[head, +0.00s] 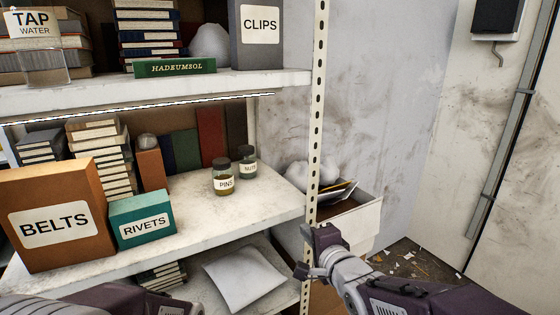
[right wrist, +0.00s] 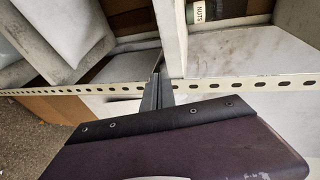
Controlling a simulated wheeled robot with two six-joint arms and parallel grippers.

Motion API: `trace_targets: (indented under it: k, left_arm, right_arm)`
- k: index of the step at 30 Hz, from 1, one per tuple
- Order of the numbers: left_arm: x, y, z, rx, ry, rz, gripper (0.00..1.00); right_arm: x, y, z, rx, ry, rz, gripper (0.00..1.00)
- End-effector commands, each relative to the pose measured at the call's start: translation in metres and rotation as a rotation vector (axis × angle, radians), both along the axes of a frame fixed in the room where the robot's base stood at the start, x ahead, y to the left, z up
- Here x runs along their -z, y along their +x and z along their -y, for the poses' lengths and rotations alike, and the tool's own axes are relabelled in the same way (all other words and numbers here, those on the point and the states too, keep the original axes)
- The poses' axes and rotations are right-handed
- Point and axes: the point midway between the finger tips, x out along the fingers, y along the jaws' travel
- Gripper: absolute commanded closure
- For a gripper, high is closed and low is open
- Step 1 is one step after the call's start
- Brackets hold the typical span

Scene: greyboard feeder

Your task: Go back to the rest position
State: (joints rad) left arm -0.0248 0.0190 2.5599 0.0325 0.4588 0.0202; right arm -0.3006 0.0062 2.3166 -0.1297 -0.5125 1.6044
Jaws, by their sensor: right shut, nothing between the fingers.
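My right gripper (head: 302,271) is in front of the shelf's perforated upright post (head: 316,130), near the lower shelf. In the right wrist view its two grey fingers (right wrist: 157,88) are together with nothing between them, and they overlap the perforated post (right wrist: 215,84). I cannot tell whether they touch it. My left arm shows only as a dark purple part at the bottom left of the head view; its gripper is out of the picture.
The middle shelf (head: 200,215) holds a BELTS box (head: 55,215), a RIVETS box (head: 143,220), a PINS jar (head: 223,178) and a NUTS jar (head: 247,162). A white pillow-like bag (head: 243,275) lies below. A filled white bin (head: 350,220) stands behind the post. Litter covers the floor at right.

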Motion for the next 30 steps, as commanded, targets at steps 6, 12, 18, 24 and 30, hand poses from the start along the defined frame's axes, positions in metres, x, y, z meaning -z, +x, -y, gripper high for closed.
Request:
trace_targets:
  k: [6,12,18,24,30]
  left_arm:
    - [0.000,0.000,0.000,0.000,0.000,0.000,0.64]
    - [0.000,0.000,0.000,0.000,0.000,0.000,0.64]
    - [0.000,0.000,0.000,0.000,0.000,0.000,0.64]
    - [-0.081,0.000,0.000,0.000,0.000,0.001,0.64]
    - [-0.146,0.000,0.000,0.000,0.000,0.000,0.64]
  right_arm:
    - [0.140,-0.058,0.126,0.042,-0.519,-0.414,1.00]
    - [0.213,-0.160,0.150,-0.358,-0.889,-0.718,1.00]
    - [0.232,-0.228,0.147,-0.867,-1.113,-0.766,1.00]
    - [0.150,-0.226,0.147,-0.887,-1.134,-0.745,1.00]
    - [0.086,-0.225,0.147,-0.885,-1.134,-0.744,1.00]
